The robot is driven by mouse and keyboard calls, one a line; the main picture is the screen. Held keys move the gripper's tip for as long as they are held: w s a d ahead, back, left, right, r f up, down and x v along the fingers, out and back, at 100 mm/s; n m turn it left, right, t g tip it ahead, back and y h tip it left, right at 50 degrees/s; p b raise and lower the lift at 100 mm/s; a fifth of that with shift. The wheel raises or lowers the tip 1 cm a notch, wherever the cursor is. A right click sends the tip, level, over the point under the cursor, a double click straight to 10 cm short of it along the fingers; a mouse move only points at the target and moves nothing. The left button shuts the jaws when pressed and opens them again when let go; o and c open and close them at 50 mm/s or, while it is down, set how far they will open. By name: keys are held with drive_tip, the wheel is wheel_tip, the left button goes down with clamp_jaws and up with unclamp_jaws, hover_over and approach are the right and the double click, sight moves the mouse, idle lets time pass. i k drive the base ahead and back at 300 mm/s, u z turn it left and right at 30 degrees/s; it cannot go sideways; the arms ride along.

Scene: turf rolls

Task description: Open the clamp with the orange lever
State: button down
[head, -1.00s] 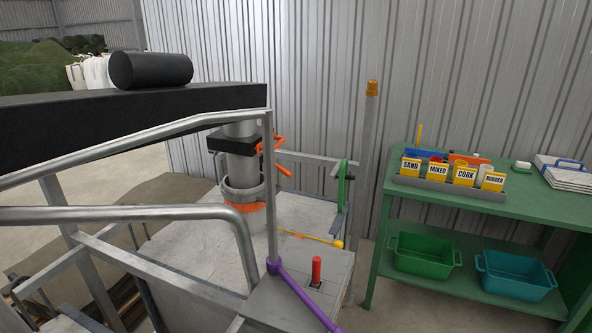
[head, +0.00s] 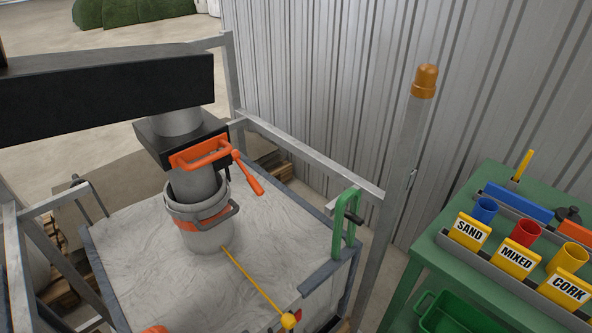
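An orange lever (head: 248,172) sticks out to the lower right beside an orange loop-shaped handle (head: 203,154). Both are at the black block (head: 158,140) around the grey vertical pipe. Below it, a grey collar with an orange band (head: 187,226) surrounds the pipe's lower end, with a dark grey handle on its right. I cannot tell exactly how the lever is joined to its clamp, or whether the clamp is open or shut. My gripper is not in view.
A black beam (head: 105,95) spans the upper left above the pipe. A grey sheeted surface (head: 130,250) lies below. A yellow rod (head: 260,285) runs across it. A green handle (head: 343,222) stands at its right corner. Metal rails, a post (head: 405,160) and a green bench (head: 460,250) with labelled holders are nearby.

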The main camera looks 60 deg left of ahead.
sight(259, 191)
drive_tip(key=i, duration=0.45)
drive_tip(key=u, duration=3.8)
drive_tip(key=i, duration=0.5)
drive_tip(key=u, duration=0.1)
